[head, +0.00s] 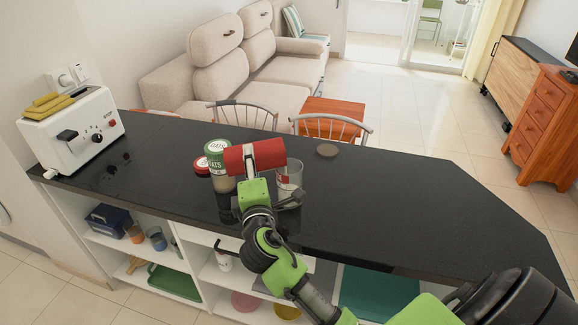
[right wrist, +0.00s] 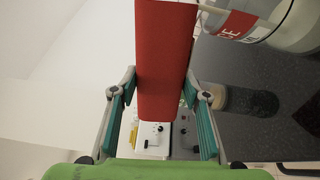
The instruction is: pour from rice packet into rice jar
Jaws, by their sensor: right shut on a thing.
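My right gripper (head: 252,180) is shut on the red rice packet (head: 262,155), holding it above the dark counter. In the head view the packet lies roughly level, its right end near the top of the clear rice jar (head: 290,176). In the right wrist view the packet (right wrist: 165,50) runs between the teal finger pads. The jar (right wrist: 290,25), with a red-and-white label, is beside it at the upper right. The jar stands upright and looks open in the head view, partly hidden by the packet and gripper. I cannot see any rice falling. My left gripper is out of view.
An oats jar with a green label (head: 217,158) and a red-and-white item (head: 202,165) stand just left of the packet. A white toaster (head: 75,125) is far left. The counter's right side (head: 430,200) is clear.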

